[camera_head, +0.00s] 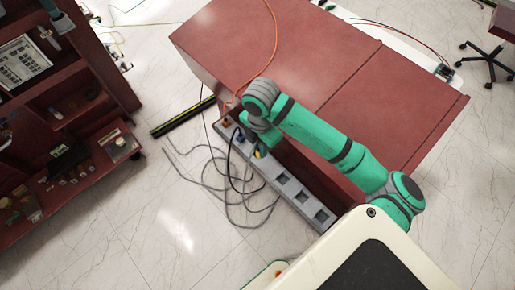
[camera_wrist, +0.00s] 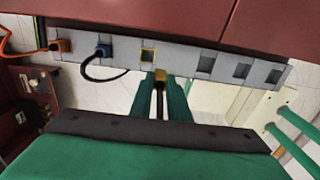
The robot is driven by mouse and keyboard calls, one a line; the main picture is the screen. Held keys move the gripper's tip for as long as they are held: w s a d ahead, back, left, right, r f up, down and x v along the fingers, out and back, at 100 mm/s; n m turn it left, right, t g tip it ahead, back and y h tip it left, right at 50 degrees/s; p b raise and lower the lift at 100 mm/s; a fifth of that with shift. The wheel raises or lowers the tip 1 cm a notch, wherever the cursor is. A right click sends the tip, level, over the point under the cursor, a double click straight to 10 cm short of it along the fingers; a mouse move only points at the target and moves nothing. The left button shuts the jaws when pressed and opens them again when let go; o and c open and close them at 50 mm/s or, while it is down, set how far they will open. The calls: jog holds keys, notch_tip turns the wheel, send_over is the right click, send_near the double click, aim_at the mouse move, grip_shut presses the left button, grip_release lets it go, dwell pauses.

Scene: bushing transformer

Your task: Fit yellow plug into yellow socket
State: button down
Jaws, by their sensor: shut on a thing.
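My gripper (camera_wrist: 165,92) is shut on the yellow plug (camera_wrist: 160,76), seen in the wrist view with a dark body or cable below its yellow head. The yellow socket (camera_wrist: 148,55) is a yellow-rimmed opening in the grey socket strip (camera_wrist: 175,56). In the wrist view the plug's head sits just below the socket and slightly to its right; I cannot tell whether they touch. In the head view a bit of yellow (camera_head: 257,154) shows by my gripper, beside the strip; the arm hides most of it.
An orange plug (camera_wrist: 62,45) and a blue plug (camera_wrist: 103,50) sit in the strip left of the yellow socket. Several grey sockets to its right are empty. Loose cables (camera_head: 215,180) lie on the floor beside the strip. A red cabinet (camera_head: 320,60) stands behind it.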

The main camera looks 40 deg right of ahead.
aim_at(257, 149)
jog(key=w+f, duration=0.1)
jog(key=f, duration=0.1)
jog(key=w+d+f, duration=0.1)
jog(key=shift+w+d+f, duration=0.15)
jog(key=shift+w+f, duration=0.25)
jog(key=shift+w+d+f, duration=0.1)
jog(key=shift+w+f, duration=0.05)
jog(key=shift+f, duration=1.55)
jog(key=shift+f, duration=0.15)
jog(key=c, duration=1.7)
grip_release()
notch_tip(257, 149, up, 12)
jog(key=shift+r, duration=0.2)
